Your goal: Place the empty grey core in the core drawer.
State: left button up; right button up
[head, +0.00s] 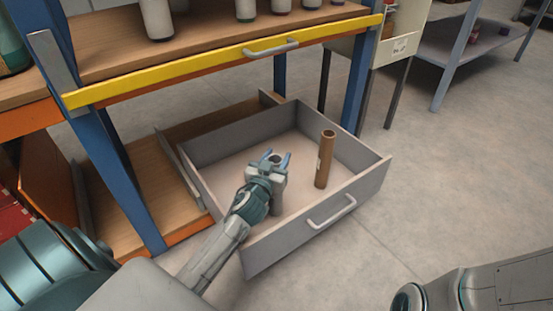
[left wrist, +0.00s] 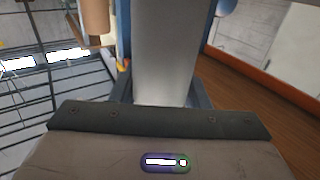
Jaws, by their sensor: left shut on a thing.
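The grey core (head: 279,188) is upright inside the open core drawer (head: 262,246), left of a brown core. My left gripper (head: 270,160) is shut on it near its top, with blue fingertips on either side of its open end. In the left wrist view the grey core (left wrist: 176,50) stands between the fingers. I cannot tell whether its lower end touches the drawer floor. The brown core (head: 325,160) stands upright in the right part of the drawer and also shows in the left wrist view (left wrist: 97,18). My right gripper is out of view.
The drawer is pulled out below a shelf with a yellow front rail (head: 225,62) and blue posts. Several rolls stand on that shelf. The drawer's front has a light handle (head: 332,213). The drawer floor around the cores is bare, and open floor lies to the right.

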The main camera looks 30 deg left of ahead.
pick_arm(q)
jog(key=o, duration=1.2)
jog(key=shift+f, duration=0.1)
jog(key=shift+s, duration=0.2)
jog(key=s+d, duration=0.1)
jog(key=s, duration=0.6)
jog(key=shift+d, duration=0.25)
